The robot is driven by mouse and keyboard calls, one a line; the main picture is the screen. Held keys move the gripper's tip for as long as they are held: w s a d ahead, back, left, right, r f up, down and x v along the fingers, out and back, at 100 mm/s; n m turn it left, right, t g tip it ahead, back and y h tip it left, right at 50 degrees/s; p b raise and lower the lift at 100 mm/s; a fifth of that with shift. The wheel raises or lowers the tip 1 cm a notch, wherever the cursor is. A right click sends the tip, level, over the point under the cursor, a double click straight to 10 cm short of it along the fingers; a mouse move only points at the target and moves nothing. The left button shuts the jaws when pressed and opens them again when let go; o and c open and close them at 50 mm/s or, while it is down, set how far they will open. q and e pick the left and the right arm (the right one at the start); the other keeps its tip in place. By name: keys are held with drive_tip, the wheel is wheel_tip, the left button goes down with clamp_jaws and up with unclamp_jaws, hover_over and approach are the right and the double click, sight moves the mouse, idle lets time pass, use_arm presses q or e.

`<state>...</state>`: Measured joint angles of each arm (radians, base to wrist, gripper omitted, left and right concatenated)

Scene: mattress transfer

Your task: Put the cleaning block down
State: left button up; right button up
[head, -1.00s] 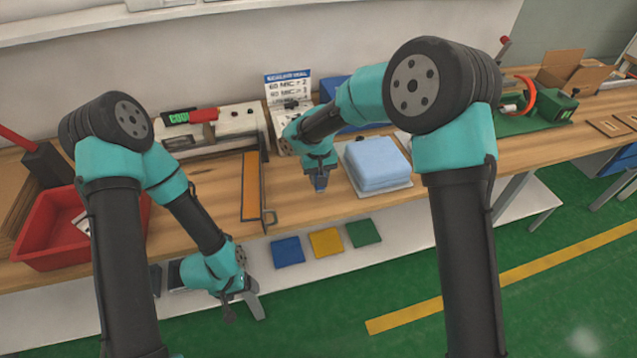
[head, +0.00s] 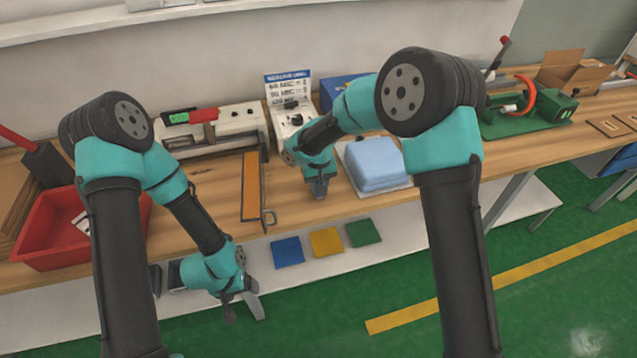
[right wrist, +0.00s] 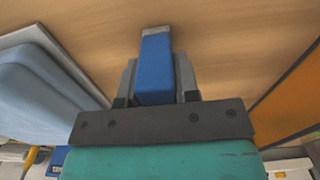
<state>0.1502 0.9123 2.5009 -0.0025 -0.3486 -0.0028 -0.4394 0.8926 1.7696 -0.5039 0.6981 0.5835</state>
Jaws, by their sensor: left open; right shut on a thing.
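The cleaning block (right wrist: 155,65) is blue with a grey end. It is between the fingers of my right gripper (right wrist: 157,75), which is shut on it, over the bare wood of the bench (right wrist: 230,40). In the head view my right gripper (head: 319,188) points down at the bench, left of the pale blue folded stack; the block is mostly hidden there. I cannot tell whether the block touches the wood. My left gripper (head: 243,304) is open and empty, in front of the bench's front edge and low.
The pale blue stack (head: 375,162) lies on a light board right of my right gripper. A red bin (head: 50,235) is at far left. Blue, yellow and green squares (head: 326,241) lie on the lower shelf.

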drive_tip(key=shift+f, duration=0.1)
drive_tip(key=o, duration=1)
wheel_tip(320, 180, up, 12)
drive_tip(key=shift+r, duration=0.15)
idle(0.5)
